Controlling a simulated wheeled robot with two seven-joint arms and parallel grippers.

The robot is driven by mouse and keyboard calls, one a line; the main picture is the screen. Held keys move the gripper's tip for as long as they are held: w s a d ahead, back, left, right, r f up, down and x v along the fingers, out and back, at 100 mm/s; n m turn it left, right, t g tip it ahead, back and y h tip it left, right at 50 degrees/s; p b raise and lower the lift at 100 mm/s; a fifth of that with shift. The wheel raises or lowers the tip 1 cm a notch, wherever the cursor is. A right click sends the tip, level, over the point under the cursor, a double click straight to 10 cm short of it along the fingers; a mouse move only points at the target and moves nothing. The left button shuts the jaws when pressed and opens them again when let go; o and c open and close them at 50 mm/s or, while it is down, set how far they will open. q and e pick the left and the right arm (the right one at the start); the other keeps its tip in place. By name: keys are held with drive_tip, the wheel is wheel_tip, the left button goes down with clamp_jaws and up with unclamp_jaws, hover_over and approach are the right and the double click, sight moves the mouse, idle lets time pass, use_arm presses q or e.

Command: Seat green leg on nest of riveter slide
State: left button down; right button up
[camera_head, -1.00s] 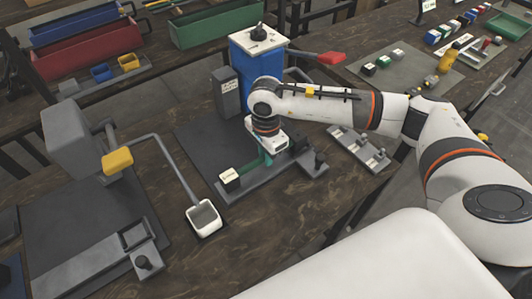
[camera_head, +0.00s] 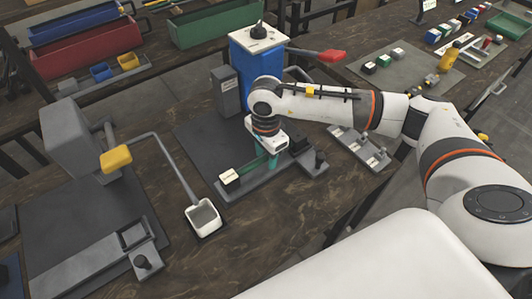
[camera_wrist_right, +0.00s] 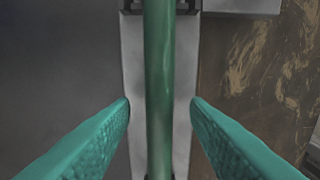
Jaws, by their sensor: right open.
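The green leg (camera_head: 250,168) lies along the grey riveter slide (camera_head: 262,182) in front of the blue press, with a white block (camera_head: 229,177) at its left end. In the right wrist view the leg (camera_wrist_right: 158,70) runs lengthwise over the pale slide bar (camera_wrist_right: 183,70), roughly centred on it. My right gripper (camera_head: 272,162) is just above the leg's right part. Its teal fingers (camera_wrist_right: 160,105) are open, one on each side of the leg, with gaps on both sides. The nest under the leg is hidden, so I cannot tell how fully it sits. My left gripper is out of view.
The blue riveter (camera_head: 257,75) with a red lever handle (camera_head: 332,56) stands behind my wrist. A second grey press (camera_head: 78,140) with a yellow part is on the left. A grey fixture (camera_head: 360,148) lies to the right.

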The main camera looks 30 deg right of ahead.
wheel_tip(320, 180, up, 12)
drive_tip(key=b, duration=0.1)
drive_tip(key=shift+b, duration=0.4)
